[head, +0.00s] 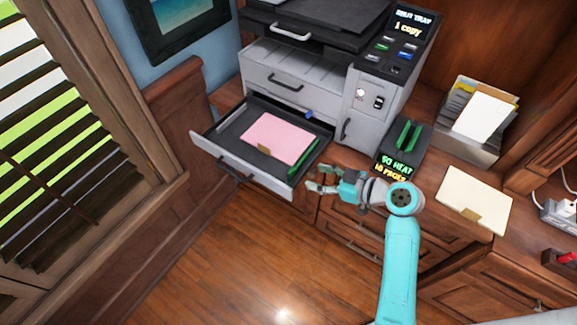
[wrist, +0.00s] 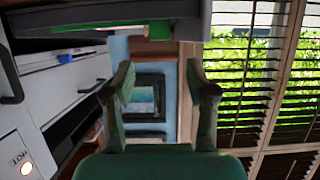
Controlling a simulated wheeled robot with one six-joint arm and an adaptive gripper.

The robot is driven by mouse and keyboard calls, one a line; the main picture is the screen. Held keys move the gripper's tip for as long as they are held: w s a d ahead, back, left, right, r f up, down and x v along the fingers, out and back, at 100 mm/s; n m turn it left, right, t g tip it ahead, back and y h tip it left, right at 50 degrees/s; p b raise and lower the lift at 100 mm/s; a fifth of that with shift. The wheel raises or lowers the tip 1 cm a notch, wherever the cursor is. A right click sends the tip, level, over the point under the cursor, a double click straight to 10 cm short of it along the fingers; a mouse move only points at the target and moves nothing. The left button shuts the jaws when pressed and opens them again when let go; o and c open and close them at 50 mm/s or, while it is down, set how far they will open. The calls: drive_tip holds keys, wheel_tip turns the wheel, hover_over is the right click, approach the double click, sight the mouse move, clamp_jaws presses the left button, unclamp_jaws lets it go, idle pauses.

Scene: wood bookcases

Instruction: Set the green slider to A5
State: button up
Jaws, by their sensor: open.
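The green slider (head: 303,158) lies along the right side inside the open paper tray (head: 222,166) of the printer. A green part, likely the same slider, shows at the top of the wrist view (wrist: 158,30), below the dark tray edge. My gripper (head: 316,179) is open and empty, just outside the tray's right front corner. In the wrist view its two fingers (wrist: 160,80) stand apart with nothing between them. I cannot read any A5 mark. A pink paper stack (head: 276,138) lies in the tray, beside the slider.
A blue tab (head: 309,114) sits at the tray's back. The grey printer (head: 290,75) stands behind. A dark device with a lit label (head: 395,165), a paper holder (head: 470,135) and a cream pad (head: 474,200) are to the right. The wood floor (head: 260,260) in front is clear.

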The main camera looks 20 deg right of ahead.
sight(292, 170)
drive_tip(key=x, duration=1)
drive_tip(key=shift+f, duration=0.1)
clamp_jaws()
